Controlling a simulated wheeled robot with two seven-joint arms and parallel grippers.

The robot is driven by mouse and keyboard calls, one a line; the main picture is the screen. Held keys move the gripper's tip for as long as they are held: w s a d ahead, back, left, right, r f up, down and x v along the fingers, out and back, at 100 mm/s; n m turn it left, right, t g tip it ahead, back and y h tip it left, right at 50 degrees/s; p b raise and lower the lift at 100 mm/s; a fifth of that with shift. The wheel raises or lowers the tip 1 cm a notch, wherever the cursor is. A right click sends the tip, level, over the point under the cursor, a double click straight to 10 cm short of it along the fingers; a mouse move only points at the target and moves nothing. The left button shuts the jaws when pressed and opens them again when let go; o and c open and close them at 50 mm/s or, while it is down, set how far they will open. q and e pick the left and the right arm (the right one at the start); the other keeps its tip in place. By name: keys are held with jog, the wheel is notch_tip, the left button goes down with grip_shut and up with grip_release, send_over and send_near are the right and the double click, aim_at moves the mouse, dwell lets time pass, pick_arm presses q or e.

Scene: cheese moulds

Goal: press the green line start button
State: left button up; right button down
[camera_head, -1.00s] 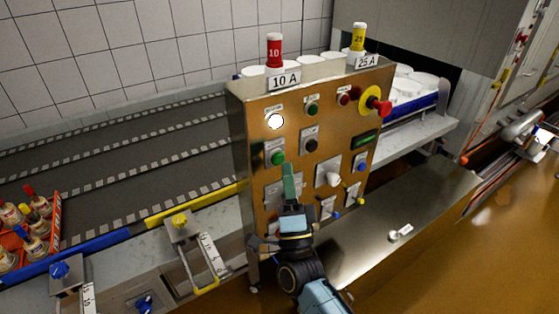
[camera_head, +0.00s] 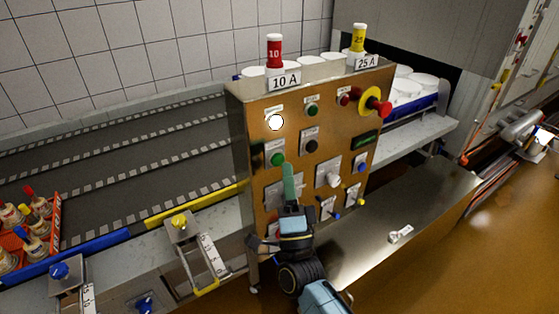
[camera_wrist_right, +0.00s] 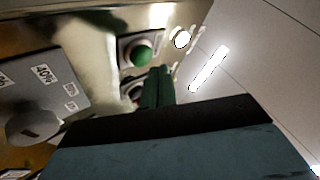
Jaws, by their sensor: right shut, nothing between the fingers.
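The metal control panel (camera_head: 350,131) stands in the middle of the head view. A green button (camera_head: 278,159) sits at its left, below a lit white lamp (camera_head: 275,121). Another green button (camera_head: 312,109) is in the top row; the labels are too small to read. My right gripper (camera_head: 288,168) is shut and empty, its fingertips just right of and below the left green button. In the right wrist view, that green button (camera_wrist_right: 140,53) shows uncovered, beyond the shut fingers (camera_wrist_right: 158,82). Contact with the panel cannot be told. My left gripper is out of view.
Red (camera_head: 274,51) and yellow (camera_head: 359,40) cylinders stand on top. A conveyor (camera_head: 130,160) runs to the left.

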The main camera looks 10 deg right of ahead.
jog(key=shift+w, duration=0.15)
dwell(0.6)
jog(key=shift+w+a+b, duration=0.15)
jog(key=shift+w+b, duration=0.15)
